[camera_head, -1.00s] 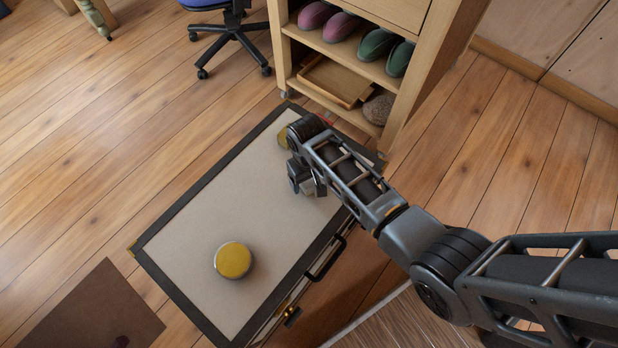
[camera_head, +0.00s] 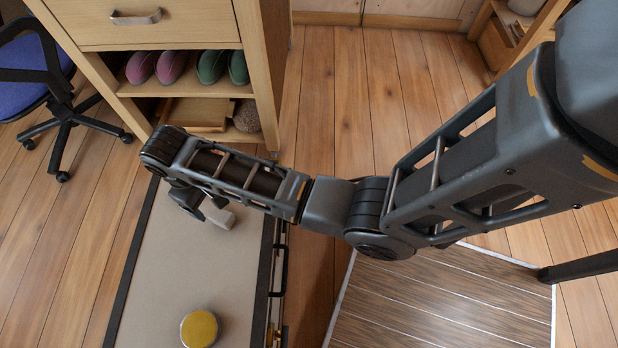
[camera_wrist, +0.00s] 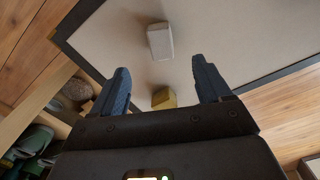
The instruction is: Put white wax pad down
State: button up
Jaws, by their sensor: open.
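The white wax pad (camera_wrist: 160,41) is a small pale block on the beige top of a dark-edged case (camera_head: 186,262). In the wrist view it lies ahead of my gripper (camera_wrist: 162,85), apart from the fingertips. In the head view the pad (camera_head: 221,217) shows just beside my gripper (camera_head: 203,212), near the case's far end. The arm hides part of the case there.
A yellow-topped round tin (camera_head: 200,328) stands on the near part of the case. A small yellow object (camera_wrist: 163,98) shows near my fingers. A wooden shelf unit (camera_head: 262,75) with shoes stands behind. An office chair (camera_head: 62,110) is at left. Bare case top lies between pad and tin.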

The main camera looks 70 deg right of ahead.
jog(key=s+a+f+t, duration=0.2)
jog(key=s+f+t, duration=0.15)
jog(key=s, duration=0.55)
jog(key=s+r+t, duration=0.4)
jog(key=s, duration=0.6)
jog(key=s+d+r+t, duration=0.1)
jog(key=s+r+t, duration=0.2)
jog(key=s+r, duration=0.4)
jog(key=s+d+r+n+t, duration=0.1)
jog(key=s+r+t, duration=0.3)
jog(key=r, duration=1.5)
jog(key=s, duration=0.2)
jog(key=shift+s+d, duration=0.15)
jog(key=shift+s, duration=0.2)
jog(key=shift+r, duration=0.15)
notch_tip(320, 180, up, 5)
jog(key=p, duration=0.5)
jog(key=shift+r+p, duration=0.2)
jog(key=shift+p, duration=0.1)
